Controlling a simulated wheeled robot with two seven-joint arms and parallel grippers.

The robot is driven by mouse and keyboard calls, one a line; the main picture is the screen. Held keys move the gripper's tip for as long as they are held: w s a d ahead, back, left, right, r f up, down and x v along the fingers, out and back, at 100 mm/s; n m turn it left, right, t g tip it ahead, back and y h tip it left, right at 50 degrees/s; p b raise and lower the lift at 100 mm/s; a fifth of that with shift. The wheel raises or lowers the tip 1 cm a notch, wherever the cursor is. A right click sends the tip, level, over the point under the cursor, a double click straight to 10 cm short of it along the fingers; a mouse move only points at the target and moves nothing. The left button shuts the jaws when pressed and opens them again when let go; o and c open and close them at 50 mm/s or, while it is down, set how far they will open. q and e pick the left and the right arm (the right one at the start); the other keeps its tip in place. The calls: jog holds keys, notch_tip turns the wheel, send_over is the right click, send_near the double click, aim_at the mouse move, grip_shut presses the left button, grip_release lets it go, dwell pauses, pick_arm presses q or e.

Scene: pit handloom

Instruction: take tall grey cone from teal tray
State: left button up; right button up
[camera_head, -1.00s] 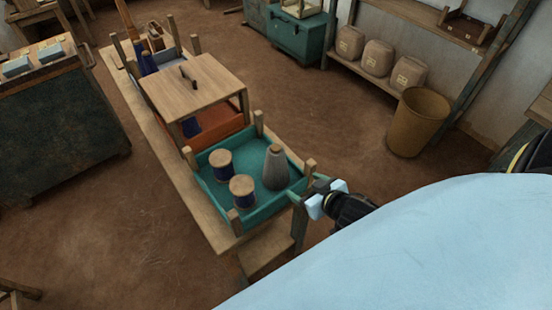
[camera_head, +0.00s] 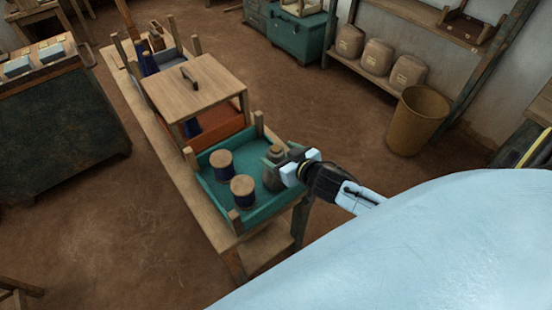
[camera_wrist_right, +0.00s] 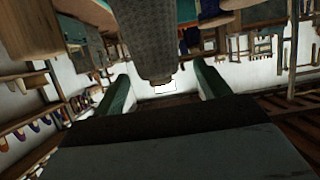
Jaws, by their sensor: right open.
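The tall grey cone (camera_head: 271,181) stands upright in the teal tray (camera_head: 262,213), on its right side. My right gripper (camera_head: 273,157) is at the cone's upper part and hides some of it. In the right wrist view, the cone (camera_wrist_right: 150,35) appears upside down between the two green fingers of my right gripper (camera_wrist_right: 163,80). The fingers are open, with a visible gap on each side of the cone. My left gripper is not in view.
Two dark blue spools with wooden tops (camera_head: 221,165) stand in the tray left of the cone. Wooden posts (camera_head: 306,170) rise at the tray's corners. A small wooden table (camera_head: 205,90) stands behind it. A tan bin (camera_head: 417,125) stands on the floor at right.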

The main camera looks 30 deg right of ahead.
jog(key=x, duration=0.4)
jog(key=shift+w+f, duration=0.3)
jog(key=shift+f, duration=0.05)
jog(key=c, duration=1.4)
jog(key=shift+c, duration=0.4)
jog(key=shift+r, duration=0.15)
